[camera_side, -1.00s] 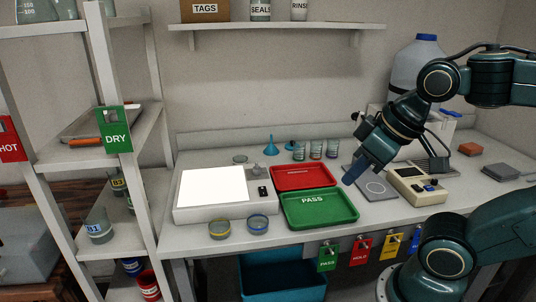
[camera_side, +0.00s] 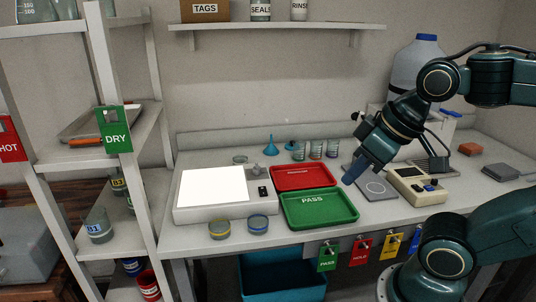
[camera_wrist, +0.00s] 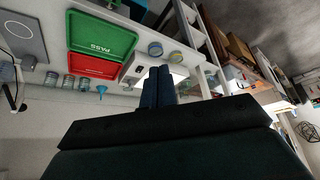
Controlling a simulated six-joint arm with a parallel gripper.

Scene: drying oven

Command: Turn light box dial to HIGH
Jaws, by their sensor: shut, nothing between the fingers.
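The light box (camera_side: 215,195) is a white box with a bright lit panel, on the left part of the bench. A small dark control (camera_side: 263,191) sits on its right end, and a small grey knob (camera_side: 256,168) shows near its back right corner. Which setting the dial is at is too small to read. My gripper (camera_side: 350,180) is shut and empty, above the bench to the right of the trays and well apart from the light box. In the wrist view my shut fingers (camera_wrist: 158,85) partly cover the light box (camera_wrist: 140,70).
A red tray (camera_side: 303,177) and a green PASS tray (camera_side: 320,222) lie between the light box and my gripper. Two small round jars (camera_side: 257,224) stand at the light box's front. Beakers (camera_side: 316,150) and a blue funnel (camera_side: 271,145) stand behind. A shelf rack (camera_side: 115,139) is at the left.

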